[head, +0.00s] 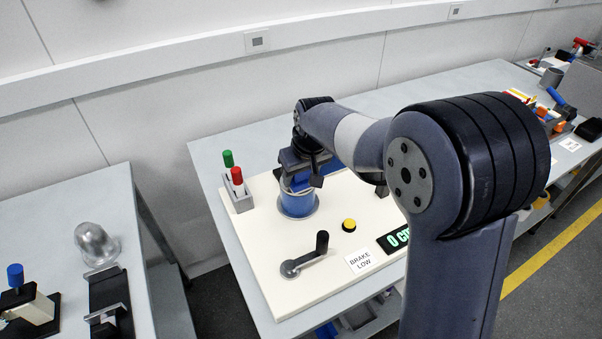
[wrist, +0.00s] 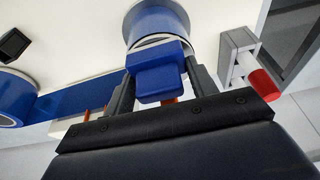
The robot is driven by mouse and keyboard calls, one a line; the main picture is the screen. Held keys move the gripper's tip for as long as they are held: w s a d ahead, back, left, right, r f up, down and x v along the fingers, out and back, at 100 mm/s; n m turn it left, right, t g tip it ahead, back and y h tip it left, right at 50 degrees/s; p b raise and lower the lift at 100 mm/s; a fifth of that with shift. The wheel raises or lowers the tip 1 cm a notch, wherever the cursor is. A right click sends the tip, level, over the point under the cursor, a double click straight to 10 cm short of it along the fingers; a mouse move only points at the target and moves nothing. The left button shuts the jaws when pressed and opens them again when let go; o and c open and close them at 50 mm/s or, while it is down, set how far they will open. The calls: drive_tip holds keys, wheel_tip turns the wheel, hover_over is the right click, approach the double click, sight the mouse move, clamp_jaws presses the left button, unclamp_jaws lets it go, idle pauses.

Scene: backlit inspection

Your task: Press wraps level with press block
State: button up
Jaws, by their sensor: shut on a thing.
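The blue press block (wrist: 160,82) is between the two dark fingers of my gripper (wrist: 160,88), which is shut on it. A blue drum (wrist: 158,20) with a silver rim lies just beyond the block in the wrist view. In the head view the drum (head: 298,204) stands on the cream board, and my gripper (head: 298,180) is right over it. I cannot tell whether the block touches the drum or its wraps. A blue strap (wrist: 75,95) runs across the wrist view toward another round blue part (wrist: 12,112) at the left edge.
A grey holder (head: 241,204) with a red and a green marker stands left of the drum, close to my gripper. A crank (head: 303,262), yellow button (head: 349,225), "BRAKE LOW" label (head: 360,260) and display (head: 396,240) sit on the board's front part. My arm hides its right side.

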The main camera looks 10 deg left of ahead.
drive_tip(key=shift+r+p, duration=2.7)
drive_tip(key=shift+r, duration=0.85)
drive_tip(key=shift+s+f, duration=0.1)
